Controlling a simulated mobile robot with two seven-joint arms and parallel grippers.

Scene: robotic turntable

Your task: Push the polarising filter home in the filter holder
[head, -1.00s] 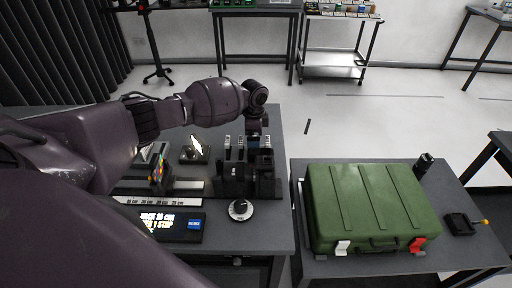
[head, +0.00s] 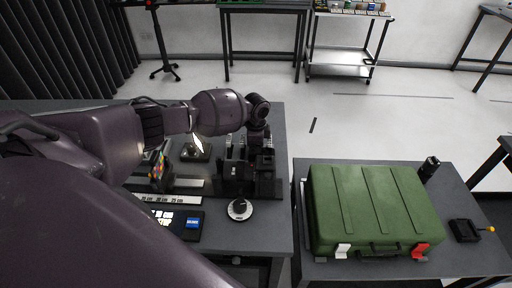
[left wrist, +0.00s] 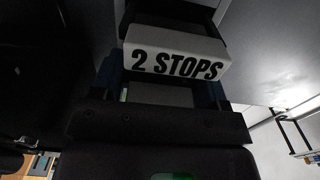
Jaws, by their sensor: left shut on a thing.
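The black filter holder (head: 235,184) stands on the grey bench near its right edge, with several dark upright parts. My left gripper (head: 258,142) is directly over its back right part, pointing down. In the left wrist view my left gripper (left wrist: 163,94) is shut on a block with a white tab (left wrist: 178,54) that reads "2 STOPS". I cannot read whether this is the polarising filter, and its lower part and seating in the slot are hidden. My right gripper is not in view.
A round dial (head: 240,209) sits in front of the holder, and a display panel (head: 180,222) is to its left. A small lit device (head: 196,149) stands behind left. A green case (head: 368,210) fills most of the side table.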

